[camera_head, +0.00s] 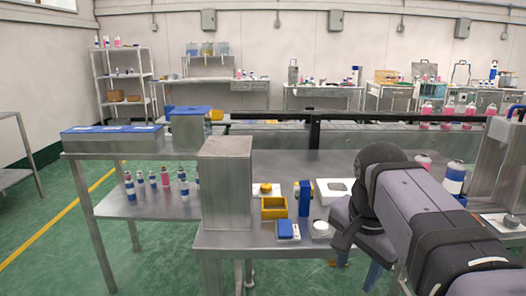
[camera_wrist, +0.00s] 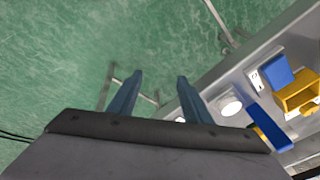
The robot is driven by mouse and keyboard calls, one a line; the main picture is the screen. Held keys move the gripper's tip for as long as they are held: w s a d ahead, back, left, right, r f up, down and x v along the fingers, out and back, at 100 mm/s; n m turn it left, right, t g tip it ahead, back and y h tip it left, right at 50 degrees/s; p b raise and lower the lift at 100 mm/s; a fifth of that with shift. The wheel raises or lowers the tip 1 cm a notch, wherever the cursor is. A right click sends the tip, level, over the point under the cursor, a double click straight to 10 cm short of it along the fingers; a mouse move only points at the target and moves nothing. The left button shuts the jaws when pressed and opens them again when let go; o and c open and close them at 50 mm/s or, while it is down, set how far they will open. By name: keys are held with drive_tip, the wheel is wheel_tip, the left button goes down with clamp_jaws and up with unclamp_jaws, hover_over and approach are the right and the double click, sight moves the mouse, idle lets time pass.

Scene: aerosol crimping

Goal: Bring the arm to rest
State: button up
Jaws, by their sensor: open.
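My gripper (camera_wrist: 158,84) shows in the wrist view as two blue fingers, spread apart with nothing between them. Green floor and thin metal legs lie below the fingers. In the head view my dark grey arm fills the lower right, and its blue fingertips (camera_head: 359,268) hang at the front edge of the steel table (camera_head: 225,240). The gripper is to the right of the white round piece (camera_head: 321,228) and the blue block on a white base (camera_head: 287,230). My arm hides part of the table's right side.
A yellow bin (camera_head: 274,208) and an upright blue device (camera_head: 304,198) stand on the table, beside a tall steel box (camera_head: 226,185). A blue-and-white can (camera_head: 454,178) stands behind my arm. Several bottles (camera_head: 160,181) stand on a lower shelf at left. Open floor lies in front.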

drive_tip(key=s+a+f+n+g+y+p, duration=0.15)
drive_tip(key=s+f+n+p, duration=0.25)
drive_tip(key=s+n+p, duration=0.4)
drive_tip(key=s+a+f+n+g+h+p, duration=0.1)
drive_tip(key=s+a+f+n+g+p, duration=0.2)
drive_tip(key=s+p, duration=0.45)
wheel_tip(320, 180, up, 11)
drive_tip(key=w+d+t+p, duration=0.1)
drive_tip(key=p, duration=1.2)
drive_tip(key=shift+w+d+f, duration=0.15)
drive_tip(key=shift+w+f, duration=0.05)
